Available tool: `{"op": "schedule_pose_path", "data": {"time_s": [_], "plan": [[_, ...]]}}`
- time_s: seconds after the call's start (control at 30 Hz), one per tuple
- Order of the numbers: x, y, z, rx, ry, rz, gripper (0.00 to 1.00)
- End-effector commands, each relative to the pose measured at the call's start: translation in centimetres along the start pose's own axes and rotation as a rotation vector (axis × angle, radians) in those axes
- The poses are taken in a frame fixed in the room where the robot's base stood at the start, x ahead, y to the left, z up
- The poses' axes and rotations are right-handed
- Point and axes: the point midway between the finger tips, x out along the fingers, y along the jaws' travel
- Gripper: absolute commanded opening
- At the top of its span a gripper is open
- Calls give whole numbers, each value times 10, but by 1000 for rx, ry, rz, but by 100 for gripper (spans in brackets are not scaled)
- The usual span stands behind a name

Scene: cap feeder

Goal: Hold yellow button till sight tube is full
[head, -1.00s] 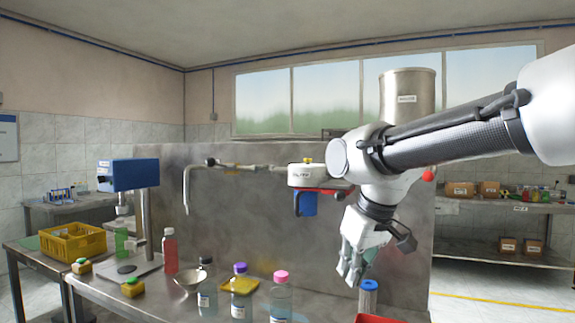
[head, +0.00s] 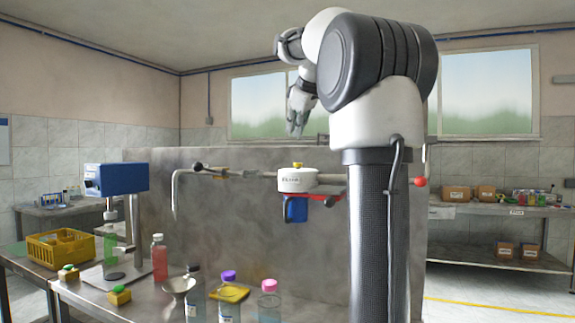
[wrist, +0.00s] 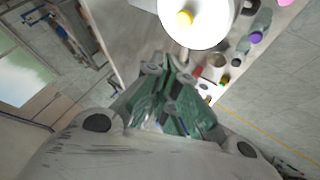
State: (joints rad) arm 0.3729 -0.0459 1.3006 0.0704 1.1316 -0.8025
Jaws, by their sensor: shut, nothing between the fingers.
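The yellow button (head: 297,165) sits on top of a round white unit (head: 296,181) on the pipe along the grey wall panel.
A blue cup (head: 296,208) and red handle (head: 330,199) hang under the white unit. Bottles with a purple cap (head: 229,275) and a pink cap (head: 269,286) stand on the front bench. A bent pipe (head: 175,195) extends left. The space around the button's top looks clear.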

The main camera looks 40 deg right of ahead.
Motion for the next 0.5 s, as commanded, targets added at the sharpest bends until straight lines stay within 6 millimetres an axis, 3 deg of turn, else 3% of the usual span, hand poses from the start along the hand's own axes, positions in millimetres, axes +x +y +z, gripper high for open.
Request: {"op": "schedule_pose_path", "data": {"time_s": [0.1,0.2,0.5], "plan": [[1,26,-8,-34,9,28,0],[0,36,-10,-51,13,41,0],[0,40,-12,-58,15,46,0]]}}
